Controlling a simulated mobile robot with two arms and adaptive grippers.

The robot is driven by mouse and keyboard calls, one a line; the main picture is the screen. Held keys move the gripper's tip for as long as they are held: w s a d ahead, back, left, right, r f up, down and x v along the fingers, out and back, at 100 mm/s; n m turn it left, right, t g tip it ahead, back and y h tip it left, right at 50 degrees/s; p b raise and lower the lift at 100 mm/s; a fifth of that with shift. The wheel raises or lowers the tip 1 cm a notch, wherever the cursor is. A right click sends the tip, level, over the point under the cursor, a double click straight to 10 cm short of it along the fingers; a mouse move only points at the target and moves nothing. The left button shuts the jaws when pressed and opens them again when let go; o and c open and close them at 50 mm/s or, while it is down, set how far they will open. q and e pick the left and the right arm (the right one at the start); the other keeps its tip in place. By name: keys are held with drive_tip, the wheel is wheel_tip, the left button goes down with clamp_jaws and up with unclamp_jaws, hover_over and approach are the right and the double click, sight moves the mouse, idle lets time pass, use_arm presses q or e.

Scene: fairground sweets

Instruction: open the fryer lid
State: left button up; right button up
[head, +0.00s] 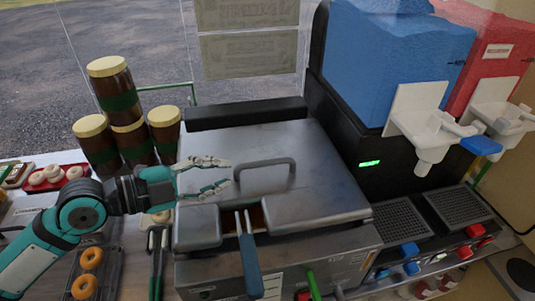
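The fryer (330,262) stands in the middle of the head view. Its grey metal lid (318,188) lies flat and closed on top, with a raised bar handle (267,164) near its middle. A blue basket handle (249,262) sticks out through a notch at the lid's front. My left gripper (229,173) is above the left part of the lid, its two fingers spread and pointing right at the left end of the bar handle. Nothing shows between the fingers. Whether the fingertips touch the handle is hard to tell. My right gripper is not in view.
Stacked brown jars (121,122) with cream lids stand left of the fryer. A slush machine (350,142) with blue and red tanks stands close on the right. A red tray (56,178) and a rack of doughnuts (90,258) lie at the left.

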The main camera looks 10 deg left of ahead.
sight(263, 163)
use_arm(q)
drive_tip(key=p+x, duration=0.4)
drive_tip(key=x, duration=0.6)
drive_tip(key=shift+w+d, duration=0.1)
drive_tip(key=shift+w, duration=0.05)
drive_tip(key=shift+w+d+f, duration=0.2)
drive_tip(key=shift+w+d, duration=0.15)
drive_tip(key=shift+d, duration=0.1)
clamp_jaws()
